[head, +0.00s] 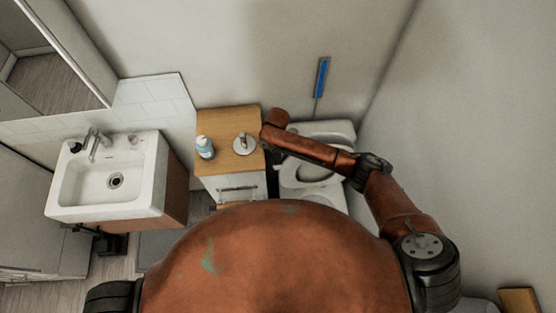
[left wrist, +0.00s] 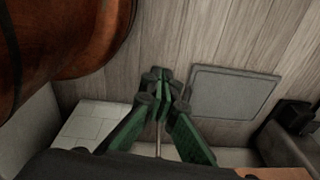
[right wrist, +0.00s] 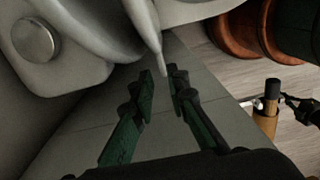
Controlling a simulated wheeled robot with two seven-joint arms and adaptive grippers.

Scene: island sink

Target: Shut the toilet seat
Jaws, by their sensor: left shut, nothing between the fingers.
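The white toilet (head: 336,128) stands against the back wall in the head view, partly hidden by my right arm. A rounded seat ring (head: 287,176) with an opening shows below the arm. In the right wrist view, the tank with a round flush button (right wrist: 35,39) is at upper left. A thin white edge (right wrist: 149,28) of the seat or lid, I cannot tell which, reaches down between the fingertips of my right gripper (right wrist: 163,75). That gripper looks open; contact is unclear. My left gripper (left wrist: 158,76) is shut and empty above the floor.
A wooden-topped cabinet (head: 222,126) with a bottle (head: 205,147) stands left of the toilet. A white sink (head: 76,190) is farther left. A wall closes in on the right. A grey mat (left wrist: 234,92) lies on the floor. A brown cylinder (right wrist: 267,117) stands right of my right gripper.

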